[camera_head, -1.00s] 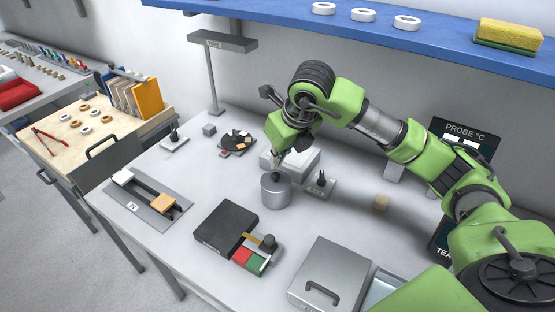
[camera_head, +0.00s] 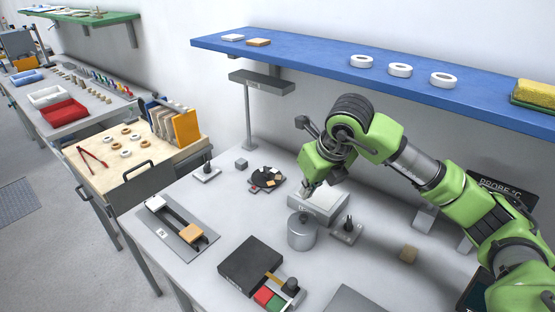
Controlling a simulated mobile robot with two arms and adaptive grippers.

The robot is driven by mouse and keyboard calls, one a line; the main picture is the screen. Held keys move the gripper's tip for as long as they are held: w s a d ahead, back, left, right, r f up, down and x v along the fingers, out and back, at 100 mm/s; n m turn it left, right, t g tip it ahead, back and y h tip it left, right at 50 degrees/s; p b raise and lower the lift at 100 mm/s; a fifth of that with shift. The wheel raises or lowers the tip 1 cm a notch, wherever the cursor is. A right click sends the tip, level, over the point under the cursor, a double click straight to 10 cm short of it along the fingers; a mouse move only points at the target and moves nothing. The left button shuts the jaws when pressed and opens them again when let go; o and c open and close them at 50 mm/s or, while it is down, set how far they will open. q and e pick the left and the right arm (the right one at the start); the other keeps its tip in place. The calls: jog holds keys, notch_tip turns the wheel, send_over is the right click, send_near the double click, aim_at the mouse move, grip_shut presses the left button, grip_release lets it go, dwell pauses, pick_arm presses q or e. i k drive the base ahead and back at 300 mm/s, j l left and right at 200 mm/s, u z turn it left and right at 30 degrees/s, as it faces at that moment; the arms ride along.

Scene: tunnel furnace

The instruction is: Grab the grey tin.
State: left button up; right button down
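The grey tin (camera_head: 302,232), a round metal pot with a lid and small knob, stands upright on the light grey bench. My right gripper (camera_head: 308,190) is just above and behind the tin's lid in the picture, with a small gap showing between them. Its fingers point down and are too small and partly hidden by the green wrist to tell whether they are apart. Nothing is seen hanging from it. My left gripper is not in view.
A white scale-like box (camera_head: 325,204) stands right behind the tin, and a small grey stand (camera_head: 346,232) is close to its right. A black box (camera_head: 251,267) lies in front. A blue shelf (camera_head: 330,62) runs above the bench.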

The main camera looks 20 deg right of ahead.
aim_at(301, 244)
jog(key=k+j, duration=0.5)
jog(key=k, duration=0.15)
jog(key=k+j, duration=0.5)
jog(key=k, duration=0.2)
